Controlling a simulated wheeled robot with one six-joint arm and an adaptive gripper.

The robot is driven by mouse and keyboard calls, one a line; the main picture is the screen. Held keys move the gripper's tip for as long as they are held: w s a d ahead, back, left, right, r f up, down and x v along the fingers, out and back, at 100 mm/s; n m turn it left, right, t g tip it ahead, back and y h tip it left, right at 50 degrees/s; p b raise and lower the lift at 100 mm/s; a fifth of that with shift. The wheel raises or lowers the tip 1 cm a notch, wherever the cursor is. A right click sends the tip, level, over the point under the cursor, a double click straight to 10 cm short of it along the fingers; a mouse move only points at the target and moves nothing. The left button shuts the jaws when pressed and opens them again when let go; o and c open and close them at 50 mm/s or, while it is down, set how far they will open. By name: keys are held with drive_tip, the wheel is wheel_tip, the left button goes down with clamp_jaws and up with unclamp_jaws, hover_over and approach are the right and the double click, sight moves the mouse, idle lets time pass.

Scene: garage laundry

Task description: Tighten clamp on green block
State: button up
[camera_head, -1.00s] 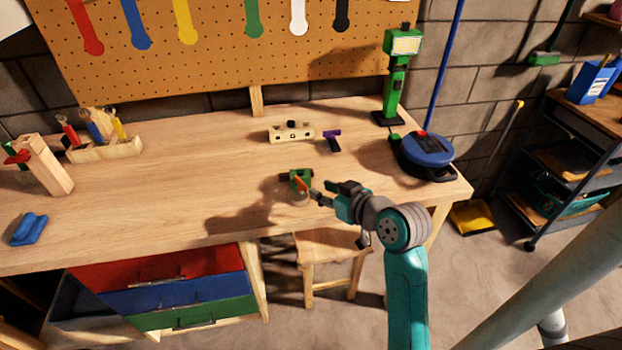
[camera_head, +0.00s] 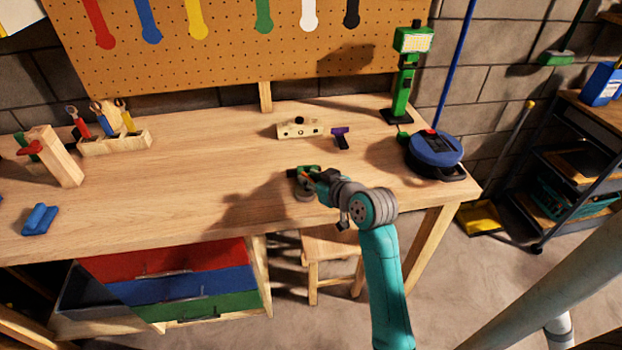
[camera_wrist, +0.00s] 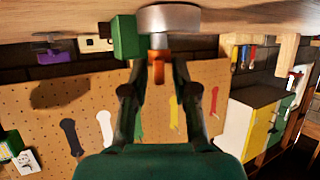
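The green block (camera_head: 312,169) sits near the front edge of the workbench. It also shows at the top of the wrist view (camera_wrist: 126,38), beside a grey round metal part (camera_wrist: 168,18) of the clamp. An orange part (camera_wrist: 158,72), seemingly the clamp's handle, points toward my gripper. My gripper (camera_head: 318,181) is at the clamp from the right side. In the wrist view its two fingers (camera_wrist: 160,62) stand apart on either side of the orange part. Firm contact cannot be made out. The gripper hides part of the clamp in the head view.
On the workbench (camera_head: 190,190) are a pale wooden piece (camera_head: 299,128), a purple-and-black tool (camera_head: 340,137), a blue round device (camera_head: 436,150) and a green stand (camera_head: 403,85). A blue piece (camera_head: 40,219) lies far left. A stool (camera_head: 328,247) stands below the front edge.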

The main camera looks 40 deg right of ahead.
clamp_jaws()
drive_tip(key=shift+a+f+m+h, duration=0.15)
drive_tip(key=shift+m+h, duration=0.35)
drive_tip(key=shift+m+g+h, duration=0.4)
drive_tip(key=shift+m+h, duration=0.1)
drive_tip(key=shift+h, duration=0.1)
drive_tip(key=shift+o, duration=1.7)
unclamp_jaws()
